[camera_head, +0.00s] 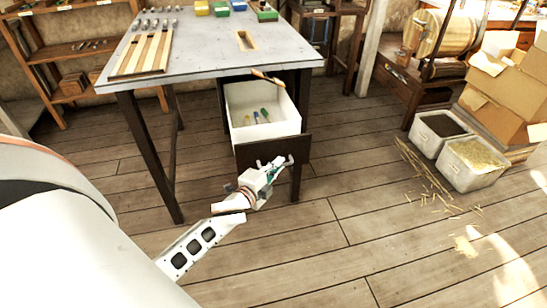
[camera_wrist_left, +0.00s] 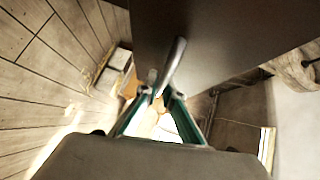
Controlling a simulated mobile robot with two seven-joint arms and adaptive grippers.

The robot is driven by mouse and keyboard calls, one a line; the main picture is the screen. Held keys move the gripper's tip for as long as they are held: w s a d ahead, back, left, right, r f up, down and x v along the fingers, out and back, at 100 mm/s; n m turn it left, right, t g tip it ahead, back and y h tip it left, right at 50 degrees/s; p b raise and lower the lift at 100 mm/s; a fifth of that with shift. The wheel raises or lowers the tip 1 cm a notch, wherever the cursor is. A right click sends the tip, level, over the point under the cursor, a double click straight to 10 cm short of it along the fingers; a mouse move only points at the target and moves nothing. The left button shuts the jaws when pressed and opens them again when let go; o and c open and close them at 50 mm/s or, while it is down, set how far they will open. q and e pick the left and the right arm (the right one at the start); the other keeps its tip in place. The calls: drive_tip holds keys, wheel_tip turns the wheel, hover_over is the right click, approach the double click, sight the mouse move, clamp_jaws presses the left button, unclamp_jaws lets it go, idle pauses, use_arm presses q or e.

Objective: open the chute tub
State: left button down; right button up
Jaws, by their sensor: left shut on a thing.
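The chute tub (camera_head: 236,98) is a white open-topped drawer with a dark front panel (camera_head: 290,150), under the grey-topped table. It stands out from beneath the tabletop, and its inside shows with a few small coloured items (camera_head: 264,114) in it. My left gripper (camera_head: 268,172) is at the front panel, shut on the metal bar handle (camera_wrist_left: 176,60). In the left wrist view the handle runs between the green-edged fingers (camera_wrist_left: 161,98), with the dark panel (camera_wrist_left: 225,40) just beyond. The gripper hides part of the handle in the head view. My right gripper is not in view.
The table (camera_head: 205,55) has a slot (camera_head: 246,41), wooden strips (camera_head: 145,52) and coloured bins on top. Two grey bins (camera_head: 468,165) and cardboard boxes (camera_head: 500,95) stand at the right, with straw scattered nearby. The floor in front of the tub is clear.

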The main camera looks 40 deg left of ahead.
use_arm(q)
drive_tip(key=s+d, duration=0.9)
drive_tip(key=d, duration=0.2)
drive_tip(key=shift+s+d+p, duration=0.15)
drive_tip(key=shift+s+p, duration=0.2)
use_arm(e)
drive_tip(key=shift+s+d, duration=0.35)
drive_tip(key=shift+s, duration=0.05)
use_arm(q)
drive_tip(key=c, duration=2.4)
unclamp_jaws()
drive_tip(key=shift+c, duration=0.2)
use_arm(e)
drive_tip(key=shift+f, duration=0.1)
use_arm(q)
drive_tip(key=s+r, duration=0.1)
drive_tip(key=s, duration=1.1)
drive_tip(key=shift+d+r, duration=0.4)
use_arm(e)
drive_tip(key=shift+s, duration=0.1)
